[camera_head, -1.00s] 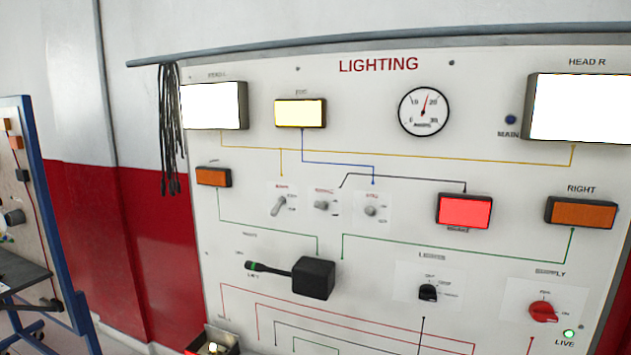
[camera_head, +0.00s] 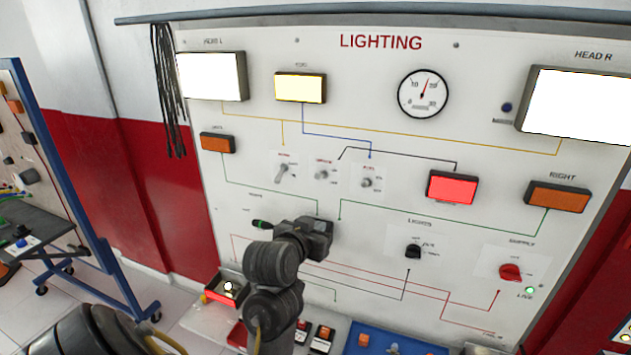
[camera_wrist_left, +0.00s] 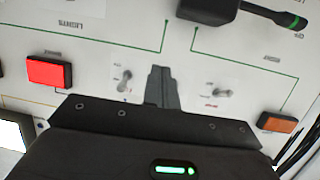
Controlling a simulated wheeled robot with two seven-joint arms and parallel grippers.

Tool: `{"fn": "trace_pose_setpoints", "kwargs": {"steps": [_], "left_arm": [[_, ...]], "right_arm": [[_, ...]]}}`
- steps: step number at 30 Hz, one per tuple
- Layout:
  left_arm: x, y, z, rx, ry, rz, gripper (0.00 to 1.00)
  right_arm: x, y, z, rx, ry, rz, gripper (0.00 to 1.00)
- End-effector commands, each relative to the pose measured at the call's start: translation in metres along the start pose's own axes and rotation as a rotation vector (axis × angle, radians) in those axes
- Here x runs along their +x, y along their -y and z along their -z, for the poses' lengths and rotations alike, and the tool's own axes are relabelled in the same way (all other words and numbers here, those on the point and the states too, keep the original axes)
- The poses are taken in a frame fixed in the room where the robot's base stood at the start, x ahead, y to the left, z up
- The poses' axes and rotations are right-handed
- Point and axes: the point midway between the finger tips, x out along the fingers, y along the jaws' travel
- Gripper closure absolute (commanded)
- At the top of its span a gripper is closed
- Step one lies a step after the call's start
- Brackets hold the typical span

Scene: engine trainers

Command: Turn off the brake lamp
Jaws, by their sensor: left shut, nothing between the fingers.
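The brake lamp (camera_head: 452,188) is a red box lit bright red on the right half of the LIGHTING panel; it also glows in the left wrist view (camera_wrist_left: 49,72). A row of three toggle switches stands left of it. A black line runs from the middle toggle (camera_head: 322,174) to the lamp. My left gripper (camera_head: 316,232) is below that toggle, in front of the black stalk box. In the left wrist view its shut, empty fingers (camera_wrist_left: 161,78) show between the outer toggles; the middle one is hidden there. Contact cannot be told. My right gripper is not in view.
The left toggle (camera_head: 284,170) and right toggle (camera_head: 367,183) flank the middle one closely. The stalk lever (camera_head: 262,224) sticks out to the left. A lights knob (camera_head: 413,251) and red supply knob (camera_head: 510,272) are lower right. A bench with small parts lies below.

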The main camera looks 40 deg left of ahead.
Motion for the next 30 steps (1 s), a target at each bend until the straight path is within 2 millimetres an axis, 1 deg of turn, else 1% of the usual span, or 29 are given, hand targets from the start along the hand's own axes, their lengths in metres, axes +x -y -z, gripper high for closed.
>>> {"fn": "trace_pose_setpoints", "kwargs": {"steps": [1,3,6,9,13,23,26,29,30], "left_arm": [[-0.001,0.009,0.032,-0.041,-0.075,0.022,1.00],[-0.005,0.022,0.066,-0.085,-0.158,0.050,1.00],[-0.012,0.037,0.099,-0.137,-0.241,0.080,1.00],[-0.017,0.046,0.117,-0.166,-0.289,0.098,1.00],[-0.019,0.050,0.124,-0.180,-0.311,0.106,1.00],[-0.018,0.050,0.125,-0.178,-0.310,0.106,1.00],[-0.013,0.051,0.126,-0.176,-0.310,0.106,1.00],[-0.001,0.053,0.130,-0.174,-0.309,0.106,1.00],[0.005,0.054,0.131,-0.174,-0.307,0.107,1.00]], "right_arm": [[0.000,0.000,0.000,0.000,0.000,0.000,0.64],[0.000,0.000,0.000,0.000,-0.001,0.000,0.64],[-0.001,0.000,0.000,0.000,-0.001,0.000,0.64],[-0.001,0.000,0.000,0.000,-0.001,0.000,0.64],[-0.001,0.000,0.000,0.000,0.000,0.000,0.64],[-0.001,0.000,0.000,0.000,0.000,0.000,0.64],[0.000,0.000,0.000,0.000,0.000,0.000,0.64],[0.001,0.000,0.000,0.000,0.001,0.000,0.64],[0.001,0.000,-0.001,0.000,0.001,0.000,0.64]]}}
